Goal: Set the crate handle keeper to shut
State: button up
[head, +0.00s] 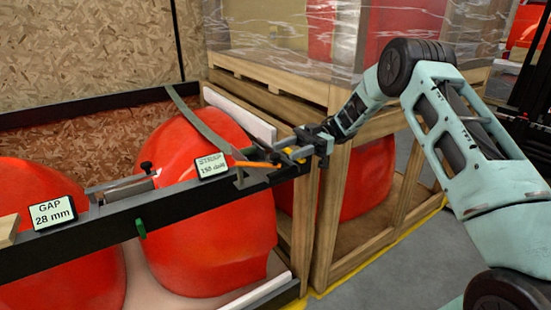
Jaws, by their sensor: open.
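My gripper (299,148) is open at the right end of the dark crate rail (190,205), with its fingers pointing left. An orange lever (256,164) lies along the rail top just left of the fingers, beside a small metal bracket (240,180). I cannot tell whether the fingers touch the lever. No part is labelled as the handle keeper, and I cannot make out its setting; the fingers partly cover the small metal parts there. A grey strap (195,118) runs down over a red nosecone (205,220) to this spot.
A "STRAP" sign (212,166) and a "GAP 28 mm" sign (53,211) stand on the rail. A green tab (140,228) hangs from it. Another red nosecone (40,195) is at left. A wooden crate frame (330,215) stands close behind my gripper. Grey floor is at lower right.

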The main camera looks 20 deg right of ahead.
jog(key=v, duration=0.5)
jog(key=shift+d+b, duration=0.1)
jog(key=shift+b, duration=0.2)
